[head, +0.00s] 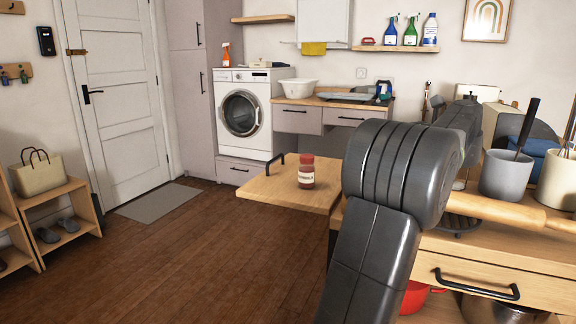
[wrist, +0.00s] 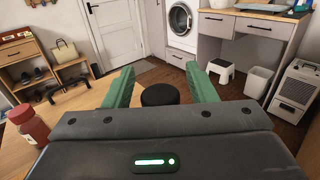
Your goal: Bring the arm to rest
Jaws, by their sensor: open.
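My arm rises in the front right of the head view and bends over the wooden worktop (head: 288,188). My gripper (wrist: 159,70) shows in the wrist view with its two green fingers spread apart. I see nothing held between them. A dark round thing (wrist: 160,94) shows between the fingers; I cannot tell what it is. In the head view the arm links hide the fingers.
A red-capped jar (head: 306,172) stands on the worktop's left part; it is left of my gripper in the wrist view (wrist: 28,125). A rolling pin (head: 497,211) and a grey utensil pot (head: 506,174) are right of the arm. The floor (head: 190,250) at left is clear.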

